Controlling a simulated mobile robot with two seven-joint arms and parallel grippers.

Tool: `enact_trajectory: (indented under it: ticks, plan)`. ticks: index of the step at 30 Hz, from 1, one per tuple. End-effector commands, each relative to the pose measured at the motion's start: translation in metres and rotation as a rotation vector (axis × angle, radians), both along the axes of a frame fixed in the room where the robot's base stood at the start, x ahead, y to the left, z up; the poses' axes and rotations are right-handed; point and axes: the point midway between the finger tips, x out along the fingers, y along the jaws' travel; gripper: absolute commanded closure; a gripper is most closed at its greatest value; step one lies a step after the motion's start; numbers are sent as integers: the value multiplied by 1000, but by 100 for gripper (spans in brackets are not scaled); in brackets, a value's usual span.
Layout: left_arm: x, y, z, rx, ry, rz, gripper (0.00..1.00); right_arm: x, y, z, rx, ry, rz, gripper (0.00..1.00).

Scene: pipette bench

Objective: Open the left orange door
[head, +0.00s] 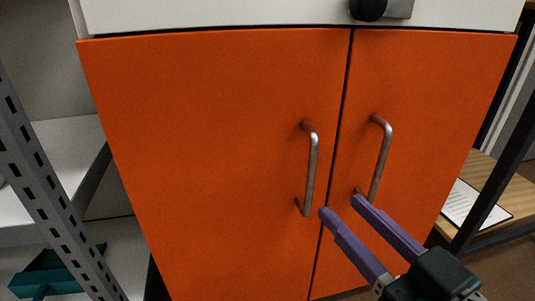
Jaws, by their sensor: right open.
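The left orange door (205,150) is closed, flush with the right orange door (435,130), with a narrow dark gap between them. The left door's handle (311,170) is a vertical metal bar near its right edge. The right door's handle (383,155) is a similar bar near the gap. My right gripper (338,205) is open, with two purple fingers pointing up and left. Its fingertips appear near the lower ends of both handles, one close to each; I cannot tell whether they touch. Nothing is held between them. My left gripper is out of view.
A grey perforated metal post (52,185) and white shelves (70,140) stand at the left, with a teal bin (55,272) low down. A dark knob (368,8) sits above the doors. A wooden shelf with paper (475,205) and a dark frame are at the right.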

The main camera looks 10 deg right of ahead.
Motion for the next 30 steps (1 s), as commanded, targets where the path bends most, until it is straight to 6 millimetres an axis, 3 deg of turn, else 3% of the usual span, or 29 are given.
enact_trajectory:
  ticks: [9, 15, 26, 30]
  plan:
    - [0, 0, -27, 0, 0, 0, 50, 58, 13, -2, 3, -3, -1, 55]
    - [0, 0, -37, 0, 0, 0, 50, 82, 19, 0, 2, -1, 0, 55]
    - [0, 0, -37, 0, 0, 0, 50, 88, 21, 1, 1, 2, 1, 55]
    - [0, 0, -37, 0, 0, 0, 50, 88, 21, 1, 1, 2, 1, 71]
